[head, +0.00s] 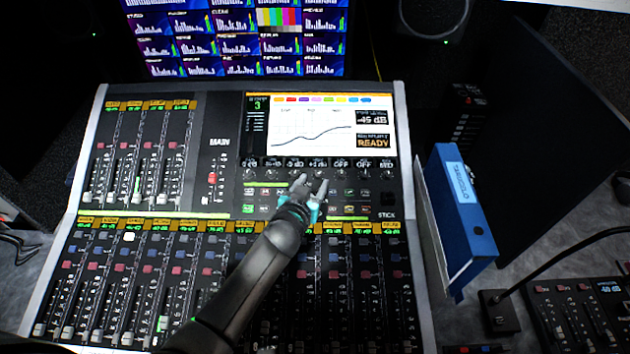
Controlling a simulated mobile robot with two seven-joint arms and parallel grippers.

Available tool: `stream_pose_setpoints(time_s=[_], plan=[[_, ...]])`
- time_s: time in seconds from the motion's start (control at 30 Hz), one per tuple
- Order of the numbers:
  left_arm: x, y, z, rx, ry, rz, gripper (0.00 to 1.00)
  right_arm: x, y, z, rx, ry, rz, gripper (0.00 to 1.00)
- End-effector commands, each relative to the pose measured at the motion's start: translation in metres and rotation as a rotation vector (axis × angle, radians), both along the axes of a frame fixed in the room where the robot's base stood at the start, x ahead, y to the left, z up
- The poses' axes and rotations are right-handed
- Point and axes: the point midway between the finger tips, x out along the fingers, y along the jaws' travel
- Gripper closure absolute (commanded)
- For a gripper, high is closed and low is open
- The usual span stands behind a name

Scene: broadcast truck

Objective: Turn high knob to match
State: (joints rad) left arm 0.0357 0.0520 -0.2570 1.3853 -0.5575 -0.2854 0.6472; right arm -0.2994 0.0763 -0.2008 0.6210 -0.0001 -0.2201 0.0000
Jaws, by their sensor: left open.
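The mixing console (222,120) fills the middle of the head view. A row of small knobs (341,175) runs below its screen (300,127), with small value readouts above them. Some readouts show dB values and two read OFF. I cannot read which knob is the high one. The screen shows a curve, a number 3 at its left and an orange READY box. My left gripper (311,182) is open at the knob row, with its fingers around or just in front of the fourth knob from the left. Contact cannot be told. My right gripper is not in view.
Faders (110,290) cover the console's lower part, partly behind my left arm. A wall of monitors (235,40) stands behind. A blue binder (462,215) stands close to the console's right edge. A smaller control panel (575,315) lies at the lower right.

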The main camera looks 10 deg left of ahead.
Motion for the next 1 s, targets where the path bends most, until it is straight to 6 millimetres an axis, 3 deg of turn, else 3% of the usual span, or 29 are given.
stream_pose_setpoints(time_s=[0.23,0.63,1.0], plan=[[0.020,-0.002,-0.009,0.000,-0.001,-0.001,0.46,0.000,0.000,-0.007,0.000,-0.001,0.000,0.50],[0.024,-0.002,-0.010,0.000,-0.001,-0.001,0.47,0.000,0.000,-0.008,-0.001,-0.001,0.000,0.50],[0.023,-0.002,-0.010,0.000,0.000,-0.001,0.89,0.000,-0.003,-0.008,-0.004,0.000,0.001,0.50]])
